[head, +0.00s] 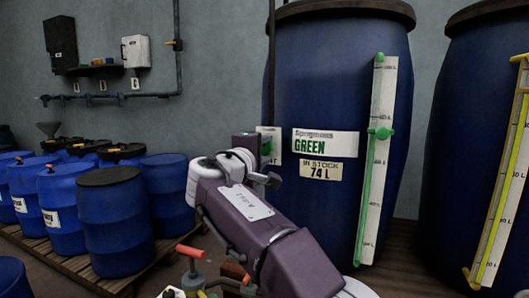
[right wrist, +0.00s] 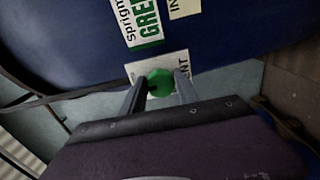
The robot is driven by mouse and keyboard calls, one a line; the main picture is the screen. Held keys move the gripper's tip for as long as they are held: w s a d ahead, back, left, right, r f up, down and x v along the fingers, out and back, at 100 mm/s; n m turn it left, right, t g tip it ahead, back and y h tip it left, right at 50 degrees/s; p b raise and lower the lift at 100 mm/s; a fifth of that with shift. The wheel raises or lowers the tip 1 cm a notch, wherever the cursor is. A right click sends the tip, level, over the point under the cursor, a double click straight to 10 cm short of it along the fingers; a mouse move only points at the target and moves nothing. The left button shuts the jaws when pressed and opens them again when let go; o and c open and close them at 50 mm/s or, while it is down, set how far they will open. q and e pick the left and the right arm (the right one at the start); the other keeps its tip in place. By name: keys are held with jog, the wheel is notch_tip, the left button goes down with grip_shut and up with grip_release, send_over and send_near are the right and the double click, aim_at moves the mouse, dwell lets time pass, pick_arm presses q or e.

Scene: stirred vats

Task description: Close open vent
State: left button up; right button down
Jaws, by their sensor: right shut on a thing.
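The large blue vat (head: 335,75) carries a white label (head: 325,143) reading GREEN and a plate reading 74 L. My right gripper (head: 257,165) is up against the left part of its wall, beside that label. In the right wrist view a round green knob (right wrist: 160,84) sits between its two fingers, and the jaws are shut on it. Behind the knob is a white label (right wrist: 182,64) ending in "NT". Whether the vent is open or closed cannot be told. My left gripper is not in view.
A gauge strip (head: 385,95) with green fittings runs down the vat's right side. A second blue vat (head: 465,95) stands at right. Several blue drums (head: 115,225) stand on a pallet at left.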

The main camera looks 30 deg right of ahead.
jog(key=shift+f, duration=0.1)
jog(key=c, duration=0.9)
grip_release()
jog(key=v, duration=0.9)
jog(key=shift+p, duration=0.3)
